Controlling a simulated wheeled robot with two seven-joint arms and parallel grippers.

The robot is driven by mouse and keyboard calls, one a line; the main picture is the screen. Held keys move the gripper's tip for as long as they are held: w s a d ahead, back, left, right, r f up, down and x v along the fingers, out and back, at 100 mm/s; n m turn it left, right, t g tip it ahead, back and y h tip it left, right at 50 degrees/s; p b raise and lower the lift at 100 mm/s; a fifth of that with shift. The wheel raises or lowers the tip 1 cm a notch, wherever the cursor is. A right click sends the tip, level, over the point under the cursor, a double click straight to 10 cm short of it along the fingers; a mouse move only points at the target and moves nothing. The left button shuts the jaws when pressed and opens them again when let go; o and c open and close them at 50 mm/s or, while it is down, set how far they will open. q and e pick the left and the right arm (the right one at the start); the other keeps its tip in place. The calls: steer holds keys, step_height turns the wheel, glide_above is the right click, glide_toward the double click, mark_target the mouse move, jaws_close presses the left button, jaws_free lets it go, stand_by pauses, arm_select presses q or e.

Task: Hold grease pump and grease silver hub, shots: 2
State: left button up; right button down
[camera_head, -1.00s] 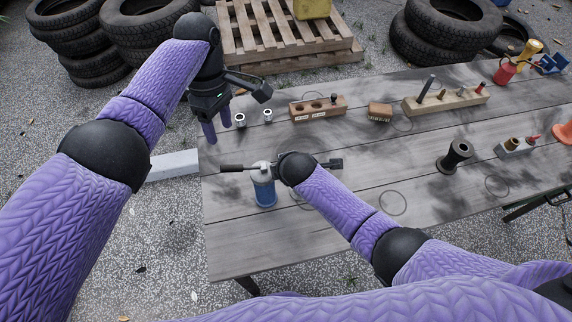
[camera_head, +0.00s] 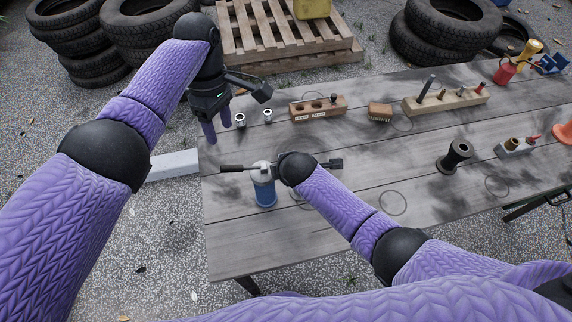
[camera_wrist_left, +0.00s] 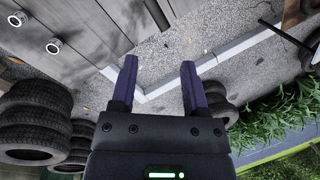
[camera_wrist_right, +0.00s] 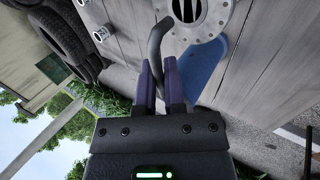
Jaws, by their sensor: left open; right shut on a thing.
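The grease pump (camera_head: 265,190), a blue canister with a silver top, stands near the left end of the table. A dark lever sticks out left of its top. My right gripper (camera_wrist_right: 159,62) is shut at the pump; the right wrist view shows a dark curved piece at its fingertips, beside the pump's blue body (camera_wrist_right: 206,65). In the head view its fingers are hidden. Two small silver hubs (camera_head: 240,120) (camera_head: 267,115) with dark bores stand behind the pump; I cannot tell which one the task names. My left gripper (camera_head: 209,138) is open and empty, left of them, fingers down.
A wooden block with holes (camera_head: 318,108), a brush (camera_head: 380,112) and a long wooden rack (camera_head: 446,100) stand along the back. A black spool (camera_head: 455,156) is at right. The front table area is clear.

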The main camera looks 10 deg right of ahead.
arm_select(q)
steer(key=shift+c, duration=0.7)
steer(key=shift+w+a+m, duration=0.1)
steer(key=shift+m, duration=0.5)
steer(key=shift+c, duration=1.2)
steer(key=m, duration=0.1)
steer(key=m+t, duration=0.1)
steer(key=shift+w+a+m, duration=0.15)
steer(key=shift+m, duration=0.25)
steer(key=shift+c, duration=1.1)
steer(key=m, duration=0.2)
steer(key=m+t, duration=0.1)
steer(key=m, duration=0.1)
steer(key=shift+s+a, duration=0.1)
steer(key=shift+s, duration=0.1)
jaws_close()
steer(key=shift+s+d+f+m+t+h, duration=0.15)
steer(key=shift+s+f+m+t, duration=0.25)
steer(key=shift+f+m, duration=0.9)
steer(key=shift+s+d+f+m+t+h, duration=0.1)
steer(key=shift+s+f+m+t, duration=0.25)
steer(key=shift+f+m, duration=0.85)
steer(key=shift+s+d+f+m+t+h, duration=0.2)
steer(key=shift+s+f+m, duration=0.45)
steer(key=shift+m, duration=1.15)
steer(key=shift+w+a+f, duration=0.1)
steer(key=shift+a, duration=0.05)
